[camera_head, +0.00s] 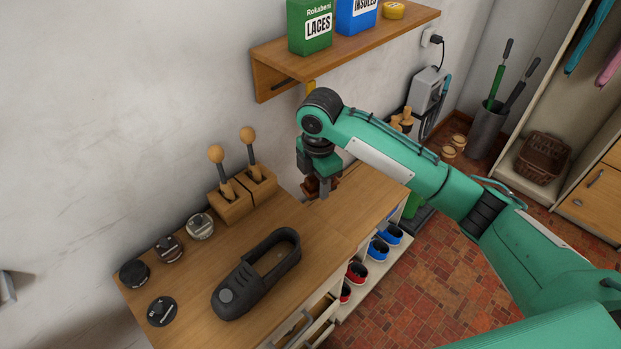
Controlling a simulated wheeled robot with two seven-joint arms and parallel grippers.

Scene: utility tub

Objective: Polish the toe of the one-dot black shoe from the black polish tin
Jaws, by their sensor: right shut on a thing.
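A black shoe (284,279) lies on the wooden bench top (330,238), its toe pointing to the lower left with a round grey patch on it. Its dot marking cannot be made out. Several small round tins stand at the bench's left end: a dark one (134,272), one with a brownish rim (169,249) and a paler one (200,227). A flat black disc with a light mark (161,311) lies in front of them. My right gripper (320,184) points down at the bench's back, beyond the shoe, shut on a small reddish-brown thing, mostly hidden. My left gripper is not in view.
Two round-knobbed wooden handles (217,155) stand in wooden blocks (232,205) behind the shoe. A wall shelf (345,50) with boxes overhangs the back. Red and blue shoes sit below the bench's right side. Bare bench top lies right of the shoe.

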